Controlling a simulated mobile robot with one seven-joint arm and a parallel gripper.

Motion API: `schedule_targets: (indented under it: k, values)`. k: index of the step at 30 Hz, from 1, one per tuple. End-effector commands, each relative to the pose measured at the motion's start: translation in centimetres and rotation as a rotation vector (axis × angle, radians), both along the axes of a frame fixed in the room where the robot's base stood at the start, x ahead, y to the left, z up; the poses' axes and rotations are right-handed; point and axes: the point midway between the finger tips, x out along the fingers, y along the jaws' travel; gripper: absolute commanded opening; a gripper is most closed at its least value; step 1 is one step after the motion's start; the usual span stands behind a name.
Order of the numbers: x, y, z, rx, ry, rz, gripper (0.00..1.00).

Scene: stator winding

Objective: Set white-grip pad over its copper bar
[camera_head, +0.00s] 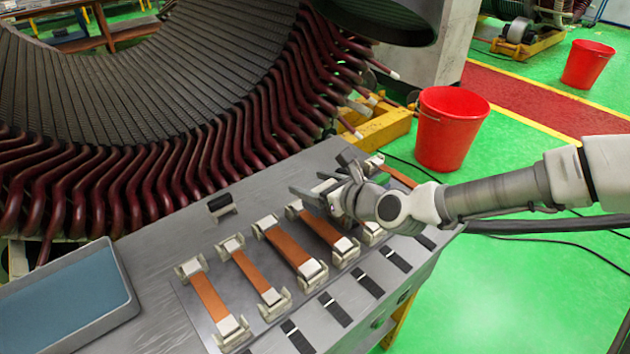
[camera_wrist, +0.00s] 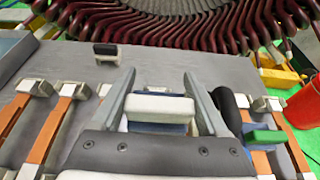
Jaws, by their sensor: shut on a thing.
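In the wrist view, the white-grip pad (camera_wrist: 160,106) sits between the two fingers of my gripper (camera_wrist: 160,92), with a white grip on top and a blue-grey body below. In the head view, my gripper (camera_head: 318,194) is low over the right part of the row of copper bars. Several copper bars lie in pale end holders, such as one bar (camera_head: 252,270) and another (camera_head: 289,246); one bar (camera_wrist: 57,130) also shows in the wrist view. The bar under my gripper is mostly hidden. I cannot tell whether the pad touches it.
A black-grip pad (camera_head: 221,206) stands on the bench behind the row. A green-grip pad (camera_wrist: 264,138) is right of my gripper. Dark strips (camera_head: 334,309) line the front. A blue-lined tray (camera_head: 128,299) is at left. The stator's dark red coils (camera_head: 230,150) rise behind the bench.

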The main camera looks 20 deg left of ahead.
Motion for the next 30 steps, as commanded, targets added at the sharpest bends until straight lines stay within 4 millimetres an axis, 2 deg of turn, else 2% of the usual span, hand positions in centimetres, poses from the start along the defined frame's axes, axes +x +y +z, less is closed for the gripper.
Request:
schedule_targets:
  k: [8,24,30]
  values:
    - [-0.1,0.0,-1.1,0.001,-0.001,0.001,0.19]
    - [-0.1,0.0,-6.0,0.001,0.002,0.001,0.19]
    - [0.0,0.0,-7.0,0.001,0.001,0.001,0.19]
